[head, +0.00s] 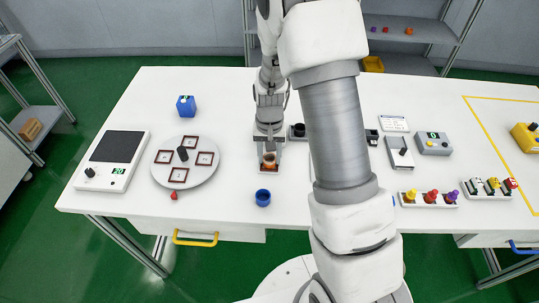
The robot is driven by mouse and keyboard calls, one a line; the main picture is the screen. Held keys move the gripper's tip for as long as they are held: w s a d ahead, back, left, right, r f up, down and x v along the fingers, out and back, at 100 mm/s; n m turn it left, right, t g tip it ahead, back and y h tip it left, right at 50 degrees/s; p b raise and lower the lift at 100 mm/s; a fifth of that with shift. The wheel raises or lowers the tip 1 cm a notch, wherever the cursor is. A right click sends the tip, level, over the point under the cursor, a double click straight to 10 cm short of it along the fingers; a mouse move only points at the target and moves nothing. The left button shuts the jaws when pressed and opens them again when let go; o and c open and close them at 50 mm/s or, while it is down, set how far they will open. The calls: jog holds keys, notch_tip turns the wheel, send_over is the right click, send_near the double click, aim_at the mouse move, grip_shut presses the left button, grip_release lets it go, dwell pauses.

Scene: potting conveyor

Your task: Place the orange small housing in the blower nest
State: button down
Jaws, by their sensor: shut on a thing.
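The orange small housing (269,164) shows low between the fingers of my gripper (269,153), near the middle of the table. My gripper points down and is shut on it. The housing is at a narrow light-coloured fixture (259,166) with a dark red part, which may be the blower nest. My gripper and wrist cover most of this fixture. I cannot tell whether the housing touches the nest or hangs just above it.
A blue cup (263,198) stands just in front of the fixture. To the left are a round plate (182,148) with red-framed squares, a blue block (186,105) and a scale (112,160). My arm hides the table right of the fixture. Several coloured knobs (432,199) stand front right.

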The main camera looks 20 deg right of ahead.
jog(key=shift+c, duration=1.4)
grip_release()
notch_tip(320, 180, up, 16)
jog(key=p, duration=0.1)
jog(key=s+r+n+t, duration=0.1)
jog(key=s+r+t, duration=0.1)
jog(key=s+r, duration=0.5)
jog(key=s+r+n+t, duration=0.2)
jog(key=s+r, duration=0.5)
jog(key=s, duration=0.6)
jog(key=shift+s+n+t, duration=0.2)
jog(key=shift+n+t, duration=0.1)
jog(key=shift+t, duration=0.5)
